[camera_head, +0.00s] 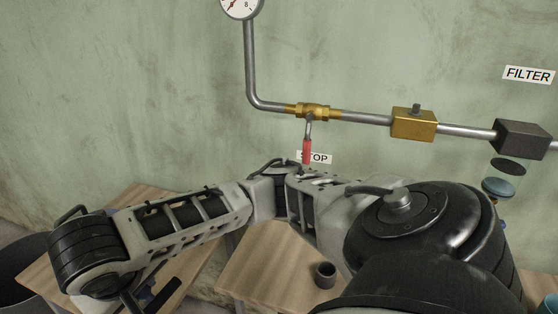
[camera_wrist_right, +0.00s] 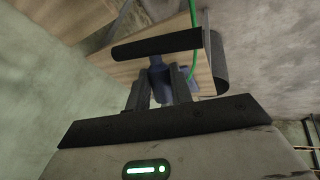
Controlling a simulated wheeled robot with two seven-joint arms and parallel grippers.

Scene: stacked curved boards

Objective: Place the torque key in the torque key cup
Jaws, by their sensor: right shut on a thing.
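My right arm comes in from the right and reaches across to the left. My right gripper (camera_head: 146,298) is at the lower left, over the left wooden table and partly cut off by the frame's bottom edge. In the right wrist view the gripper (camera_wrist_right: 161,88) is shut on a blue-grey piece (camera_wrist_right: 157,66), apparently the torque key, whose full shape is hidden. A small dark grey cup (camera_head: 325,276), likely the torque key cup, stands upright on the middle table, well to the right of the gripper. My left gripper is not in view.
The left table (camera_head: 150,196) and middle table (camera_head: 262,272) have a gap between them. A dark round bin (camera_head: 24,262) is at the far left. A pipe with a gauge (camera_head: 241,5), a red-handled valve (camera_head: 306,150) and a filter block (camera_head: 522,138) runs along the wall.

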